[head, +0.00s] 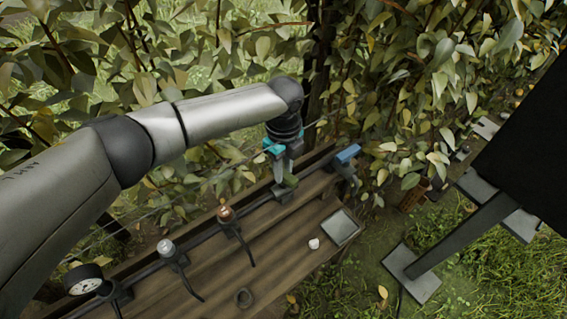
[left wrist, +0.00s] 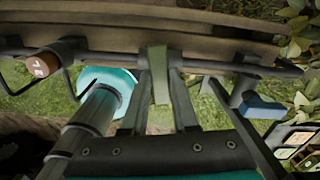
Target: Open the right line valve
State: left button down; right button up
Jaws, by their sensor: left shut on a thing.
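A dark pipe line (head: 205,238) with several fittings runs along the back of a wooden bench (head: 205,290). A green valve handle (head: 290,182) sits on it towards the right. A blue valve handle (head: 347,154) sits further right, at the end of the line. My left gripper (head: 283,168) reaches down from above at the green handle, apart from the blue one. In the left wrist view, the green handle (left wrist: 159,77) stands between the two fingers, which are shut on it. The blue handle (left wrist: 262,108) is to the right there. My right gripper is not in view.
A round gauge (head: 83,279), a silver-topped fitting (head: 166,246) and a copper-topped fitting (head: 226,213) stand along the line to the left. A small white item (head: 314,243) and a grey plate (head: 341,227) lie on the bench. Foliage is close behind.

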pick_arm(q)
jog(key=n+p, duration=0.2)
jog(key=shift+r+n, duration=0.2)
jog(key=shift+n, duration=0.2)
jog(key=shift+n+p, duration=0.5)
jog(key=shift+p, duration=0.05)
jog(key=n+p, duration=0.1)
jog(key=n, duration=0.1)
jog(key=shift+n+p, duration=0.3)
jog(key=shift+p, duration=0.1)
jog(key=n+p, duration=0.1)
jog(key=n, duration=0.1)
jog(key=shift+f+n, duration=0.1)
jog(key=shift+n, duration=0.3)
jog(key=n+p, duration=0.2)
jog(key=n, duration=0.1)
jog(key=shift+n+p, duration=0.5)
jog(key=shift+n, duration=1.3)
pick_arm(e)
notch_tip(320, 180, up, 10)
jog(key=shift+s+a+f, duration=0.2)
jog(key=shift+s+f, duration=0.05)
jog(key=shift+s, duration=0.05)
pick_arm(q)
jog(key=shift+f, duration=0.1)
